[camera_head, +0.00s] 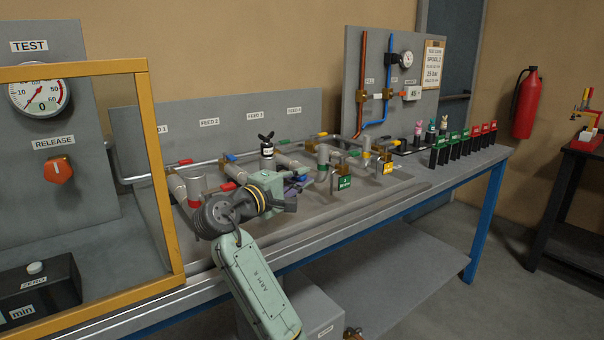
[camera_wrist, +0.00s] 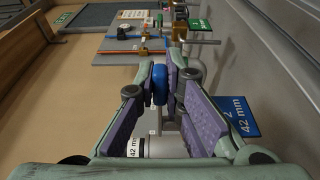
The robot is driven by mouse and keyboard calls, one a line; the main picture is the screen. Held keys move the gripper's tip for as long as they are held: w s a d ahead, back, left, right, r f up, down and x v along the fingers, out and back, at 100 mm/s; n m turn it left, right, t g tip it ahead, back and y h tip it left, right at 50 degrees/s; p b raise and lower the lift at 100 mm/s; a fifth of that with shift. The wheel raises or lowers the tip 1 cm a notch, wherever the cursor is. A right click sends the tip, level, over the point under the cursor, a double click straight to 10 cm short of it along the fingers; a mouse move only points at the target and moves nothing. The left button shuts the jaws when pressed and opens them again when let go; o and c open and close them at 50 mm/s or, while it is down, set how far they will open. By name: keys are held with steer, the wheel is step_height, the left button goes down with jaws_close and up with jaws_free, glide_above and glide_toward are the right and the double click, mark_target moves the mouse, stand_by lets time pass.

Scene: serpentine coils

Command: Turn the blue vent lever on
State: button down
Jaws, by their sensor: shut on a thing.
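The blue lever (camera_wrist: 160,84) shows as a rounded blue end between the fingers in the wrist view. My gripper (camera_wrist: 161,82) is shut on it, one purple-padded finger on each side. In the head view my gripper (camera_head: 298,184) is at the pipework on the bench, and its own wrist and fingers hide most of the lever. A blue "42 mm" tag (camera_wrist: 238,117) is beside the right finger in the wrist view. Another blue handle (camera_head: 231,157) is on a pipe further back left. I cannot read a lever position from these views.
A yellow frame (camera_head: 160,180) rises at left. Green and red blocks (camera_head: 465,143) line the bench's right end.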

steer(key=shift+s+a+m+g+h, duration=0.1)
steer(key=shift+a+m+g+h, duration=0.05)
steer(key=shift+m+g+h, duration=0.3)
steer(key=shift+s+a+m+g+h, duration=0.1)
steer(key=shift+m+g+h, duration=0.25)
steer(key=shift+h, duration=0.2)
steer(key=shift+p, duration=0.3)
steer(key=c, duration=1.7)
jaws_free()
